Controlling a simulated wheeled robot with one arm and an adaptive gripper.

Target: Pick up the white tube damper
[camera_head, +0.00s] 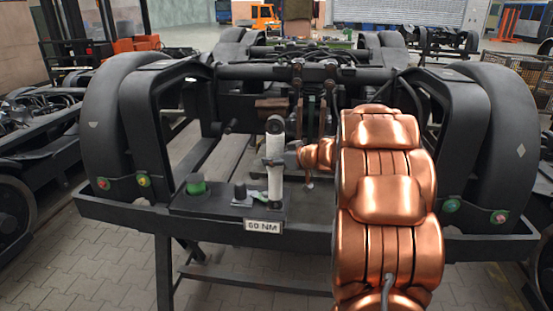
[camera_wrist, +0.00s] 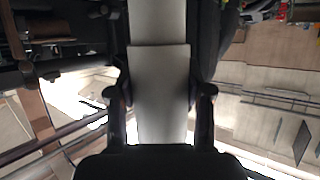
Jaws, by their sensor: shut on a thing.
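The white tube damper (camera_head: 274,168) stands upright in the head view, with a dark eye at its top and a dark lower end on the bogie's front beam. Its pale body fills the middle of the wrist view (camera_wrist: 160,75). My gripper (camera_wrist: 160,105) is shut on the damper, one dark finger at each side of the tube. In the head view my gripper reaches the damper from the right, mostly hidden behind my copper-coloured arm. I cannot tell whether the damper's lower end touches the beam.
The dark bogie beam (camera_head: 130,212) runs across the front, with a "60 NM" label (camera_head: 263,226) below the damper. Large wheels (camera_head: 105,125) flank the frame.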

